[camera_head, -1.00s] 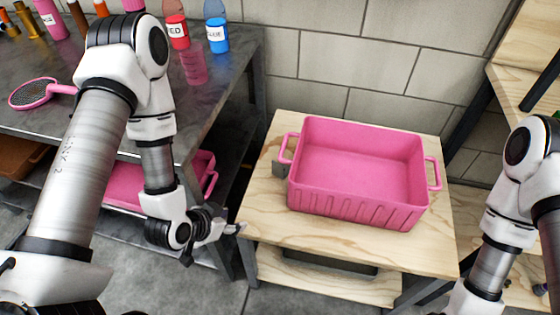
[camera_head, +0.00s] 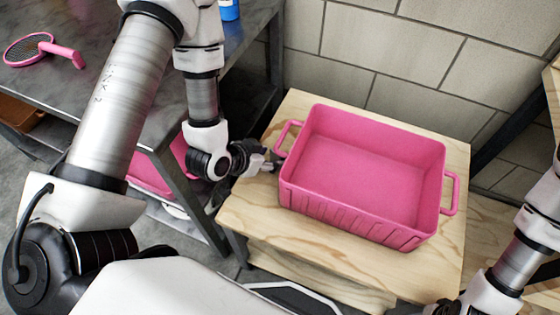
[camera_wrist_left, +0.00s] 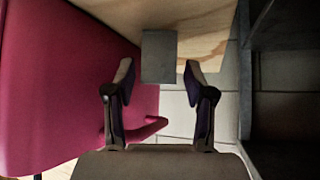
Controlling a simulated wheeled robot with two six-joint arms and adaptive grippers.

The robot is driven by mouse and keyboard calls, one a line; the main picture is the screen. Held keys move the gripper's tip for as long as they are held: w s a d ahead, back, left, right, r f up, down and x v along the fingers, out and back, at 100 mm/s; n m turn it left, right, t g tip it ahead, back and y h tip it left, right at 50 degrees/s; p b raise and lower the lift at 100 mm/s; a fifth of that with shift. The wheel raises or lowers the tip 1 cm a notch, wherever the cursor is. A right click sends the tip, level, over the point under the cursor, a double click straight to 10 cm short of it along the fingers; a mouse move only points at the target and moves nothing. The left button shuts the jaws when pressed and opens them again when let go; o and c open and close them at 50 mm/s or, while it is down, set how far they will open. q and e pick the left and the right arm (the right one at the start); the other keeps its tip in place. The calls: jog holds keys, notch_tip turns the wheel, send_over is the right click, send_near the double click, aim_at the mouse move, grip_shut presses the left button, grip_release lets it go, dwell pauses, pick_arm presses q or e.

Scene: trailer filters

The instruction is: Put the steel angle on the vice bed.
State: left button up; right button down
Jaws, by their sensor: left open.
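My left gripper (camera_head: 268,166) is at the left edge of the wooden table, beside the pink bin's left handle. In the left wrist view its two fingers are open, with a flat grey piece (camera_wrist_left: 158,56) in line with the gap between them. The piece sits at the wooden table's edge and looks like the steel angle. Only one grey face shows, so its full shape is hidden. I cannot make it out in the head view, where my gripper and the handle are close to it. No vice bed can be made out. My right gripper is not clearly visible.
The pink bin (camera_head: 375,170) looks empty and fills much of the wooden table (camera_head: 245,215). A dark metal bench (camera_head: 90,95) at the left holds a pink mesh paddle (camera_head: 40,48) and a blue bottle (camera_head: 229,10). A block wall (camera_head: 400,45) stands behind.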

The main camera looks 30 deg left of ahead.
aim_at(275, 158)
pick_arm(q)
jog(key=x, duration=0.4)
jog(key=shift+s, duration=0.15)
grip_shut()
jog(key=shift+r, duration=0.1)
